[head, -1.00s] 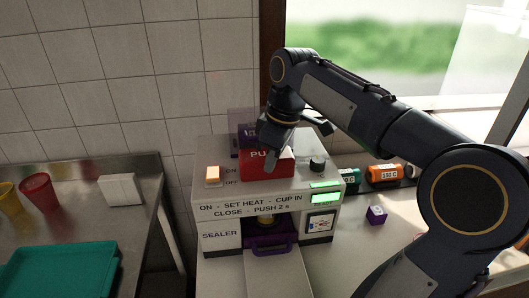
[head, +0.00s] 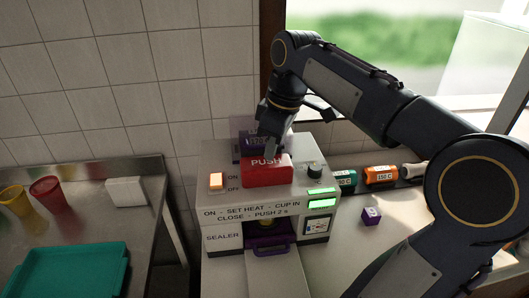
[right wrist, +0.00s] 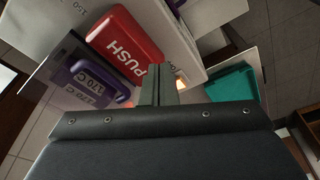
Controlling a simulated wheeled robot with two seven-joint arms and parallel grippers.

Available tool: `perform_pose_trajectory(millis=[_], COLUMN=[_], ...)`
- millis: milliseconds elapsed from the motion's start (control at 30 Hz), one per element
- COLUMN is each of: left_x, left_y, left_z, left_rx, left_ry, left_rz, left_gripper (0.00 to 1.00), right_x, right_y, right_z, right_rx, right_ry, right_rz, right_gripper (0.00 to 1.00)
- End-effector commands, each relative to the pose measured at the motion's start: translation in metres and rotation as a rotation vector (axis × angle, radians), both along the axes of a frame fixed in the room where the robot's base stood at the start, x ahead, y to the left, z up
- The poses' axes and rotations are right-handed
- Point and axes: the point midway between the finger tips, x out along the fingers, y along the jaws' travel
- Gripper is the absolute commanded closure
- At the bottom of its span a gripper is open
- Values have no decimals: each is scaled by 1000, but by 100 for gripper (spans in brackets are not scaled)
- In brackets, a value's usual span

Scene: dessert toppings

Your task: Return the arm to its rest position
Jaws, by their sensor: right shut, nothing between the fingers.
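My right gripper (head: 268,146) is above the back of the sealer machine (head: 222,214), beside the red PUSH button (head: 268,172). Its fingers are shut with nothing between them. In the right wrist view the shut fingers (right wrist: 158,72) point toward the machine, with the red button (right wrist: 124,46) at their upper left. My right arm (head: 352,90) comes in from the right and bends down over the machine. A purple block labelled 170 C (right wrist: 97,82) is behind the button and partly hidden by the gripper in the head view. My left gripper is not in view.
A steel table (head: 140,225) at left holds a teal tray (head: 70,270), a red cup (head: 48,194), a yellow cup (head: 16,200) and a white block (head: 125,191). The sealer's orange switch (head: 216,181) is lit. An orange block (head: 380,175) and small purple cube (head: 371,215) are at right.

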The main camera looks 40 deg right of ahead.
Motion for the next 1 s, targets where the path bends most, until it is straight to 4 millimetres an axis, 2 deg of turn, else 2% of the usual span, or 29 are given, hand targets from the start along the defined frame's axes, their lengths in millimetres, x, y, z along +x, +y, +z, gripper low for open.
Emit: perform_pose_trajectory(millis=[33, 100, 700, 767, 867, 1000], left_x=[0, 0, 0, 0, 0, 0], left_y=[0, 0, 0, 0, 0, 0], left_z=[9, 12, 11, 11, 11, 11], left_rx=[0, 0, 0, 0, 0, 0], left_ry=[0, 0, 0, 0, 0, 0], left_rz=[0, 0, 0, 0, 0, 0], left_gripper=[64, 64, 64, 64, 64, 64], right_x=[-1, -1, -4, -10, -30, -71], right_y=[0, 1, 2, 6, 22, 56], right_z=[10, 14, 11, 8, -5, -38], right_rx=[0, 0, 4, 15, 59, 170], right_ry=[0, 0, -3, -13, -45, -107], right_rz=[0, 0, -8, -26, -95, -258], right_gripper=[100, 100, 100, 100, 100, 100])
